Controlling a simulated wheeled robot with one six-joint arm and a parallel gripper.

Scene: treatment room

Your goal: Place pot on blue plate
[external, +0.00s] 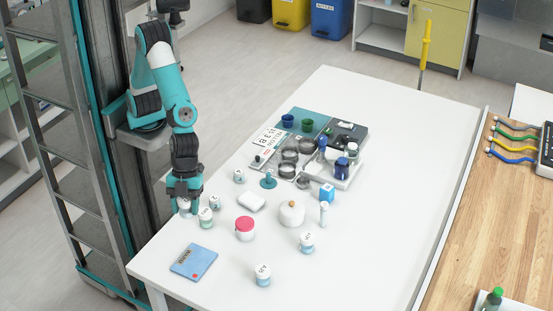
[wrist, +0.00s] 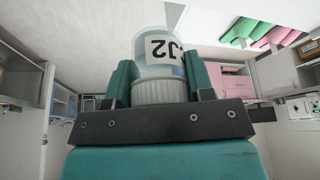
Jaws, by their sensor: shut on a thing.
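My gripper (external: 184,195) is at the left edge of the white table, pointing down, shut on a small labelled pot (external: 185,208). In the wrist view the pot (wrist: 152,65) sits between both fingers of my gripper (wrist: 160,82); it has a pale clear body, a white ribbed lid and a label with black characters, partly seen. I cannot tell whether it touches the table. A flat light-blue square plate (external: 190,258) with dark lettering and a red dot lies at the table's front left corner, below my gripper in the picture, apart from the pot.
A similar pot (external: 205,217) stands close beside my gripper. Other labelled pots (external: 263,277), a red-lidded jar (external: 244,231) and a round white container (external: 291,214) stand nearby.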

